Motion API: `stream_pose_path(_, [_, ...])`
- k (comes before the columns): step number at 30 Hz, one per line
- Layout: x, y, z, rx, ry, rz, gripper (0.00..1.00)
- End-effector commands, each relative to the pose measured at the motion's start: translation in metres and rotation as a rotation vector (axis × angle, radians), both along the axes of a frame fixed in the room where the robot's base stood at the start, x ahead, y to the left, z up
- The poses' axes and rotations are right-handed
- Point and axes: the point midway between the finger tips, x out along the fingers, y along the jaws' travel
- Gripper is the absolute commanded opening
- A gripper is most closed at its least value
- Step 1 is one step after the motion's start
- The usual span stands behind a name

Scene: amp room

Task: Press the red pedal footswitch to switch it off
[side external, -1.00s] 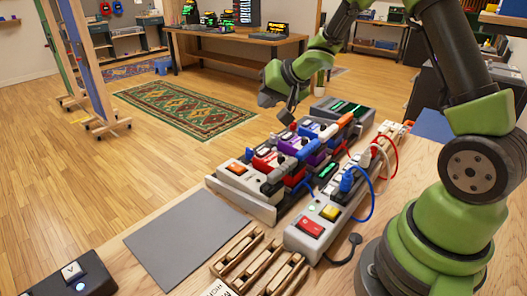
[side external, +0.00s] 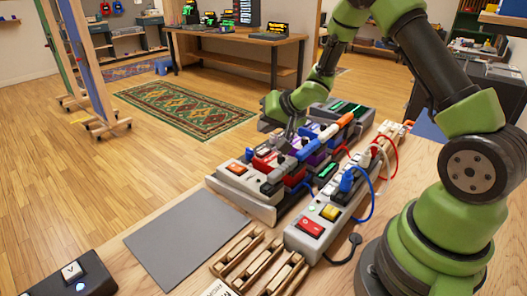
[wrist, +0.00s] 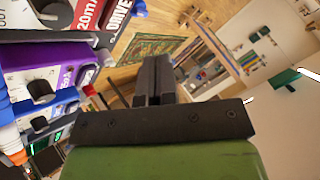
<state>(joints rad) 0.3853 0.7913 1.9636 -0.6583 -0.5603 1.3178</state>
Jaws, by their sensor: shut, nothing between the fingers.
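The red pedal (side external: 264,162) sits on the pedalboard among other pedals in the side external view, partly covered by plugs and my gripper. In the wrist view a red pedal face (wrist: 88,14) with "DRIVE" and "20mA" lettering shows at the top left. Its footswitch cannot be made out clearly. My gripper (side external: 286,142) is low over the far side of the pedals, pointing down, close to the red pedal; I cannot tell whether it touches. In the wrist view my gripper's fingers (wrist: 153,78) are together and empty.
Purple (wrist: 40,80) and blue pedals crowd beside the red one. A power strip (side external: 318,222) with a red switch and blue and red cables runs along the near right. A grey mat (side external: 185,235) lies clear on the bench, beside a wooden rack (side external: 258,265).

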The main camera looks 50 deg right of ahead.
Motion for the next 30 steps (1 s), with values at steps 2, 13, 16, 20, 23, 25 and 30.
stream_pose_path(2, [0.0, 0.0, -0.012, 0.001, 0.004, 0.0, 0.0])
stream_pose_path(13, [0.0, 0.0, -0.033, -0.001, -0.001, 0.0, 0.0])
stream_pose_path(16, [0.0, 0.0, -0.033, -0.002, -0.002, 0.0, 0.0])
stream_pose_path(20, [0.0, 0.0, -0.033, -0.001, -0.002, 0.0, 0.0])
stream_pose_path(23, [0.0, 0.0, -0.033, -0.001, -0.002, 0.0, 0.0])
stream_pose_path(25, [0.0, 0.0, -0.033, -0.001, -0.002, 0.0, 0.0])
stream_pose_path(30, [0.0, 0.0, -0.033, -0.001, -0.002, 0.0, 0.0])
